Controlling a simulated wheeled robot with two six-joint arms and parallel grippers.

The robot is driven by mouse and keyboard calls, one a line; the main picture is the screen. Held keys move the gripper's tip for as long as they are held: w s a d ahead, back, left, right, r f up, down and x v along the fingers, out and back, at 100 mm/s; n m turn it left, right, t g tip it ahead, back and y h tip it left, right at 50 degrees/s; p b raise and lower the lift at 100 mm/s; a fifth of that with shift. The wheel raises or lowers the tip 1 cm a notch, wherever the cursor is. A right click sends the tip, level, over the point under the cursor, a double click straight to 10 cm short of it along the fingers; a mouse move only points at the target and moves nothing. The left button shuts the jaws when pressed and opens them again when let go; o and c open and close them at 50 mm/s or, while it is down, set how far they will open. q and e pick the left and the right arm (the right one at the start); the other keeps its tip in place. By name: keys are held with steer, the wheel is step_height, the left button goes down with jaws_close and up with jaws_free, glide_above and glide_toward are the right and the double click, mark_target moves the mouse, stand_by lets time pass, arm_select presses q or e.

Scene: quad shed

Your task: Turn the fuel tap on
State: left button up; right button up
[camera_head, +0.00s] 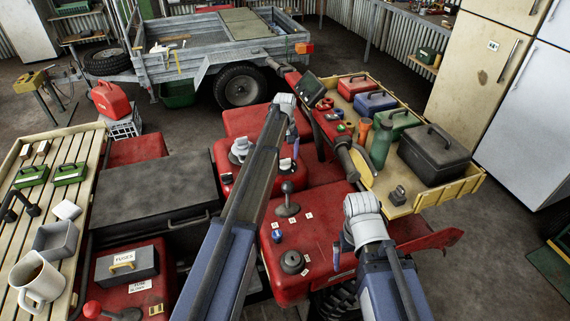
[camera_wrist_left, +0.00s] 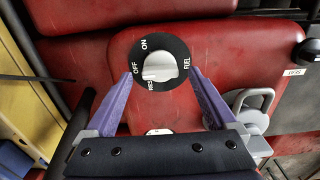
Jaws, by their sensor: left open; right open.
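The fuel tap shows in the left wrist view as a round black dial (camera_wrist_left: 173,45) marked ON, OFF, RES and FUEL. Its pale knob (camera_wrist_left: 160,68) points left in that view, near OFF. My left gripper (camera_wrist_left: 160,76) is open there, with one purple finger on each side of the dial; I see no clear contact with the knob.
A black lever (camera_head: 287,198) stands on the red panel beside a black knob (camera_head: 292,261). A silver cap with a handle (camera_wrist_left: 250,105) is right of the tap. A wooden tray (camera_head: 470,185) holds several cans, a green bottle (camera_head: 381,145) and a black box (camera_head: 433,155).

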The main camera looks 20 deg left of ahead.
arm_select(q)
steer(key=shift+f, duration=0.5)
arm_select(e)
steer(key=shift+f, duration=0.5)
arm_select(q)
steer(key=shift+c, duration=0.2)
steer(key=c, duration=1.3)
steer(key=shift+c, duration=0.2)
steer(key=m, duration=0.5)
steer(key=shift+m, duration=0.4)
steer(key=m, duration=0.5)
steer(key=shift+m, duration=0.7)
